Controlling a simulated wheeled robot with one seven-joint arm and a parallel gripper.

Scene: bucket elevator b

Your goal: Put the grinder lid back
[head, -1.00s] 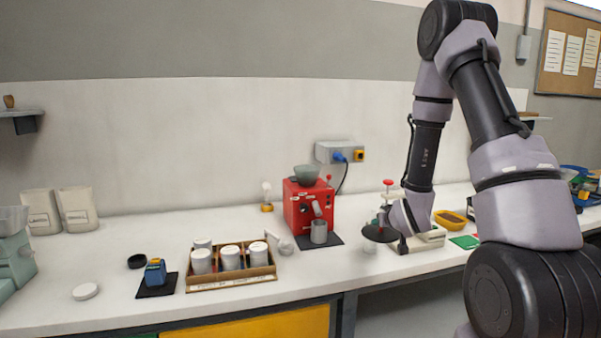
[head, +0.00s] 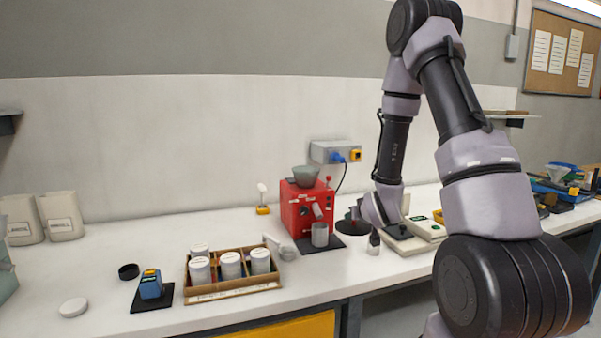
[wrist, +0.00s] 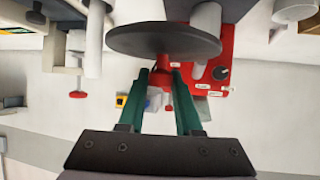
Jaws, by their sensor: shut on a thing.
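The grinder is a red machine (head: 306,207) at the middle of the bench, with a grey bowl-shaped hopper (head: 306,175) on top. The grinder also shows in the wrist view (wrist: 222,70). The lid is a dark round disc (wrist: 163,40) with a red knob. My gripper (wrist: 163,80) has green fingers shut on the knob. In the head view the lid (head: 352,228) hangs above the bench just right of the grinder, apart from it and lower than the hopper. My wrist hides part of my gripper (head: 358,212) there.
A grey metal cup (head: 320,234) stands in front of the grinder on a dark mat. A wooden crate (head: 235,288) of white-lidded jars is front left. White scale-like equipment (head: 420,235) stands right of my gripper. A wall socket box (head: 333,152) is behind.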

